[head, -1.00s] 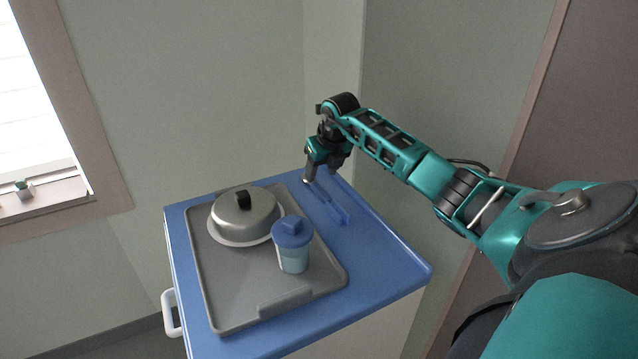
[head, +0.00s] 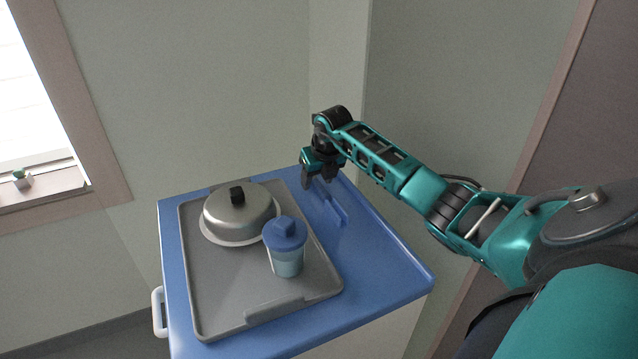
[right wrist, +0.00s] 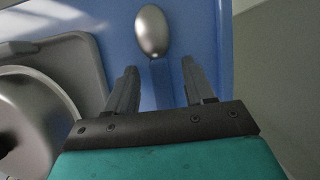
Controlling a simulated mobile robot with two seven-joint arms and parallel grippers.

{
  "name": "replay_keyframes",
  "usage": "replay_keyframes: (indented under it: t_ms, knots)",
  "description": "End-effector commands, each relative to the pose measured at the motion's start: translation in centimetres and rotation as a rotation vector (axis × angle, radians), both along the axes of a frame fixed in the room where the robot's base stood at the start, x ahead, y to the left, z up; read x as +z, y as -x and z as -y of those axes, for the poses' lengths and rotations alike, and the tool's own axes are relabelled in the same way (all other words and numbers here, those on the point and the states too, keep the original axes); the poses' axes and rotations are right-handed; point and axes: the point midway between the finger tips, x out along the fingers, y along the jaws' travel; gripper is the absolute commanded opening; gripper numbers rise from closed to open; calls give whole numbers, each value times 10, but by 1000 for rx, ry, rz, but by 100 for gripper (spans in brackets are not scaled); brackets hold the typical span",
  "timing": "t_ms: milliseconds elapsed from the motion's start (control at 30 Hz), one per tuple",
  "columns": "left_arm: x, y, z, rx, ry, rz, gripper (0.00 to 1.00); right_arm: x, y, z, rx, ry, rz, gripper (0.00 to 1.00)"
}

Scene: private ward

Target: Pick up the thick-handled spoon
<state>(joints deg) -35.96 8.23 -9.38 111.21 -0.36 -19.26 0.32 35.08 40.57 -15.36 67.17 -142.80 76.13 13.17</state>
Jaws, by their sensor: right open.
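The spoon has a silver bowl (right wrist: 152,32) and a thick blue handle (right wrist: 161,82) in the right wrist view. In the head view its blue handle (head: 335,211) lies on the blue tabletop, right of the tray; the bowl is hard to make out there. My right gripper (head: 317,184) is open and empty over the far end of the table. In the right wrist view its two fingers (right wrist: 160,74) stand on either side of the handle, with the bowl beyond the fingertips. I cannot tell the height left above the handle. My left gripper is not in view.
A grey tray (head: 215,293) holds a metal dome cover (head: 250,213) on a plate and a cup with a blue lid (head: 286,249). The blue table (head: 390,278) is clear at the front right. Walls stand close behind it.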

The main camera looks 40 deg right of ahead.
Motion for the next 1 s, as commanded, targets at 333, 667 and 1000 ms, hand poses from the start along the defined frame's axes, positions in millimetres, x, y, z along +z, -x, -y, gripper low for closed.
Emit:
replay_keyframes:
  t_ms: [333, 667, 1000]
  knots:
    - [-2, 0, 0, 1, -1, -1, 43, -3, -1, -2, 0, 0, 0, 53]
    - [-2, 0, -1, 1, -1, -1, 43, -3, -1, -2, 0, 0, 0, 22]
    - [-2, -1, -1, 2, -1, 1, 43, -2, -1, -2, 0, 0, 1, 0]
